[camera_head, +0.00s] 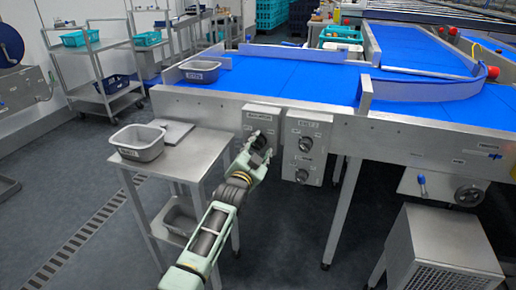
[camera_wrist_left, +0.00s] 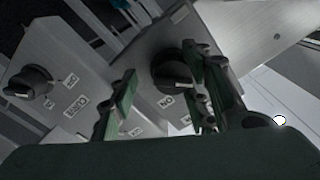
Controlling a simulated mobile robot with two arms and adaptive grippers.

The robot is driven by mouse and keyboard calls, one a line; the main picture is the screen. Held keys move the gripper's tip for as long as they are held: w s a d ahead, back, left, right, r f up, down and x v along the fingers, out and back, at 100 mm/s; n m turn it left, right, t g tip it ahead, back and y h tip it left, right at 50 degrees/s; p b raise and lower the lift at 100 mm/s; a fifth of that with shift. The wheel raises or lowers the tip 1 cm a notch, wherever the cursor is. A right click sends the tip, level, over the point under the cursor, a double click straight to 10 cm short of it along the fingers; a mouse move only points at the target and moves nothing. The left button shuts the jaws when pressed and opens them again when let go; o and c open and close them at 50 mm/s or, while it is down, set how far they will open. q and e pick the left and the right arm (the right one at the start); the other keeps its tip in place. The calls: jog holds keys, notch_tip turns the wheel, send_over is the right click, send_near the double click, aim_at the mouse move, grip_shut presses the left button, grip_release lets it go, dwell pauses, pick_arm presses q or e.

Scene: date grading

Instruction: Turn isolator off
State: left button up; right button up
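The isolator box (camera_head: 262,113) is a grey panel on the front of the conveyor frame, with a label at its top. Its dark rotary knob is mostly hidden by my left gripper (camera_head: 262,152) in the head view. The fingers are spread, one on each side of the knob in the picture. I cannot tell whether either touches it. My right gripper is not in view.
A second control box (camera_head: 304,147) with two dark knobs is just right of the isolator; one knob (camera_wrist_left: 30,82) shows in the left wrist view. A steel side table (camera_head: 195,160) with a grey tub (camera_head: 138,143) stands left. The blue conveyor (camera_head: 285,75) runs above.

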pick_arm(q)
jog(key=shift+a, duration=0.2)
dwell(0.3)
jog(key=shift+s+a, duration=0.15)
jog(key=shift+s, duration=0.05)
jog(key=v, duration=1.1)
jog(key=shift+s, duration=0.25)
jog(key=shift+r, duration=0.1)
